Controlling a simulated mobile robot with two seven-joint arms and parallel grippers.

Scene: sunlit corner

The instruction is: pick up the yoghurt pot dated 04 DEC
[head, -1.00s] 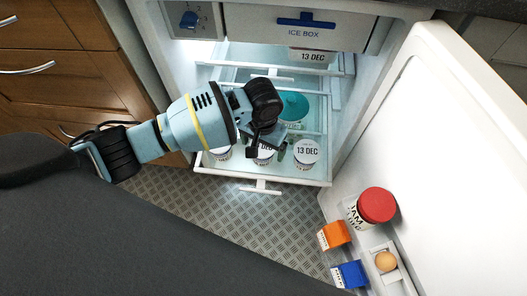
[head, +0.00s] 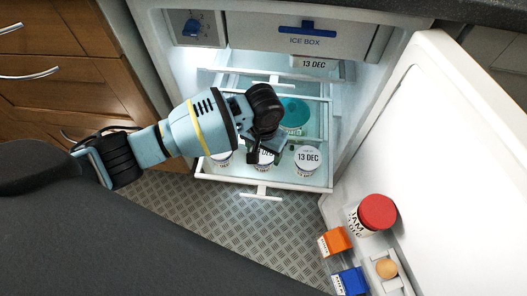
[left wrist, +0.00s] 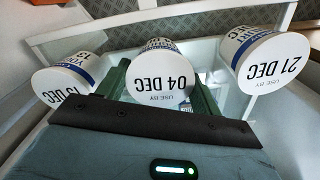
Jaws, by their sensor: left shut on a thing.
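The yoghurt pot dated 04 DEC (left wrist: 160,80) is white with a dark blue band, its lid text upside down in the left wrist view. It is the middle pot (head: 264,159) of the front row in the head view, partly hidden by my gripper. My left gripper (head: 266,148) is over the pulled-out fridge shelf. Its green fingers (left wrist: 160,88) are shut on the 04 DEC pot, one on each side. I cannot tell whether the pot is clear of the shelf. My right gripper is not in view.
A 13 DEC pot (head: 307,158) and a 21 DEC pot (left wrist: 268,66) stand close on either side. A teal-topped round container (head: 294,112) is behind. Another 13 DEC pot (head: 315,63) is higher up. The open door (head: 450,150) is at right, holding a red-lidded jar (head: 377,212).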

